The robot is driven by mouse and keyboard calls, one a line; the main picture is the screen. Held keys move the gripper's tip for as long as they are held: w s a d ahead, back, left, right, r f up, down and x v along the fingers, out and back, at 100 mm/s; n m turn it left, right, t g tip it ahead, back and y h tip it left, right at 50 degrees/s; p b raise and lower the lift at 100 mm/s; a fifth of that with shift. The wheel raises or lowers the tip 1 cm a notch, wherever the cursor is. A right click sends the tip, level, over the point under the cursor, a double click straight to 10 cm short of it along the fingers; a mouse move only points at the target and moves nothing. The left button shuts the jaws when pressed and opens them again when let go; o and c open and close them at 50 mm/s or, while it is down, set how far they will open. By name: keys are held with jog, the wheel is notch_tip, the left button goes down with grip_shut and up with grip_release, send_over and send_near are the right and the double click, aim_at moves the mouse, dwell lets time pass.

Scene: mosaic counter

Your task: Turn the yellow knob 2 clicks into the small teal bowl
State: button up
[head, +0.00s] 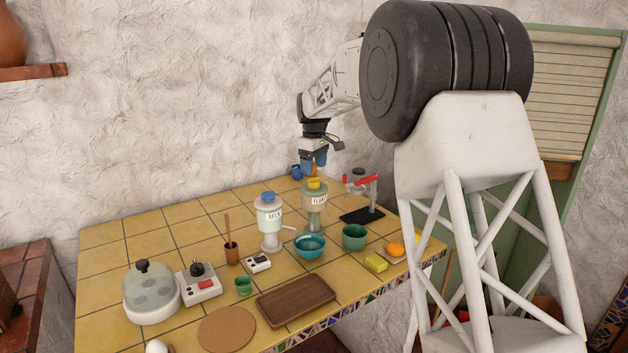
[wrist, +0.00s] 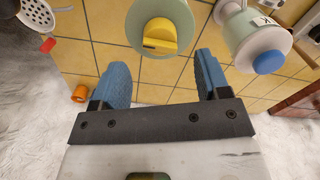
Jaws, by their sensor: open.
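The yellow knob (head: 316,184) sits on top of a grey-green dispenser (head: 314,219) with a label that seems to read "FLAKES". In the wrist view the yellow knob (wrist: 160,37) is a round dial with a raised grip bar. My gripper (head: 315,161) is above the knob, pointing down. In the wrist view my gripper (wrist: 161,60) has its blue fingers spread and empty; the knob shows just beyond the fingertips, between their lines, and apart from them. The small teal bowl (head: 310,253) stands on the tiled counter in front of the dispenser. Its inside looks dark; I cannot tell its contents.
A green bowl (head: 354,242), red-handled press (head: 362,181) and wooden tray (head: 297,300) are nearby. The counter's left back is clear.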

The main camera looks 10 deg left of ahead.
aim_at(314, 179)
jog(key=shift+f, duration=2.6)
jog(key=c, duration=0.9)
